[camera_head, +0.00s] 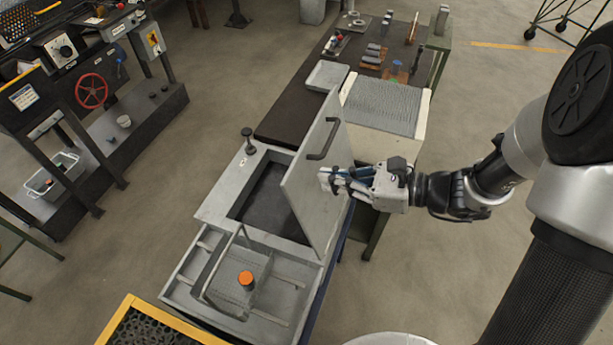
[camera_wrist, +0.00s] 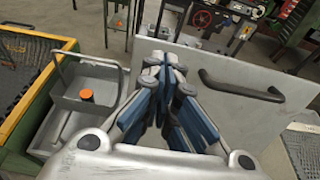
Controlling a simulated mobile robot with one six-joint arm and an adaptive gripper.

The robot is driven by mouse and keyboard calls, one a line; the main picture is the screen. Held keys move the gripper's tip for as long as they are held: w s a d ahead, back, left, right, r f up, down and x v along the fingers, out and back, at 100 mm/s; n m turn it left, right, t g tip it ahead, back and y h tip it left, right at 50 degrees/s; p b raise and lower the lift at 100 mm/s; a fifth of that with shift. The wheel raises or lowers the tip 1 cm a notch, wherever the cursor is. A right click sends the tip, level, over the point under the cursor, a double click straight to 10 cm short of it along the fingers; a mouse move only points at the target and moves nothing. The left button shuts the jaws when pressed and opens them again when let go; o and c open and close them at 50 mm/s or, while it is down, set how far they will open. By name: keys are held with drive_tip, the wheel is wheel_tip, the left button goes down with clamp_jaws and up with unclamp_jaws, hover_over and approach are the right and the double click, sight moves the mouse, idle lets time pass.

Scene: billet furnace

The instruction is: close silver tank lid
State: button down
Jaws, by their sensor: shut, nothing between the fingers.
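The silver tank lid (camera_head: 312,185) stands raised and tilted along the right side of the tank opening, with a black bar handle (camera_head: 323,139) on its face. The tank (camera_head: 235,190) is grey and open, with a dark inside. My gripper (camera_head: 325,180) is shut and empty at the right side of the lid, below the handle; contact cannot be told. In the wrist view the lid (camera_wrist: 240,100) fills the space beyond my gripper (camera_wrist: 160,65), and the handle (camera_wrist: 240,88) lies to the right of the fingers.
A tray with a wire basket (camera_head: 208,285) and an orange-capped item (camera_head: 246,279) sits in front of the tank. A dark bench (camera_head: 300,95) with small parts is behind. A grey ribbed block (camera_head: 385,105) stands near the lid. A yellow-framed grate (camera_head: 150,325) is at front left.

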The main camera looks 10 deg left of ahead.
sight(293, 176)
drive_tip(key=x, duration=0.6)
drive_tip(key=shift+a, duration=0.15)
drive_tip(key=shift+a, duration=0.3)
drive_tip(key=w+a+f+g+h+p, duration=0.1)
drive_tip(key=a+f+h+p, duration=0.3)
drive_tip(key=a, duration=0.5)
drive_tip(key=w+a+f+h+p, duration=0.1)
drive_tip(key=a+f+h+p, duration=0.15)
drive_tip(key=a+f, duration=0.45)
drive_tip(key=d+f+b+x, duration=0.1)
drive_tip(key=b+x, duration=0.7)
drive_tip(key=x, duration=0.9)
drive_tip(key=shift+d+f+h, duration=0.2)
drive_tip(key=shift+f+h, duration=0.15)
drive_tip(key=shift+w+r, duration=0.1)
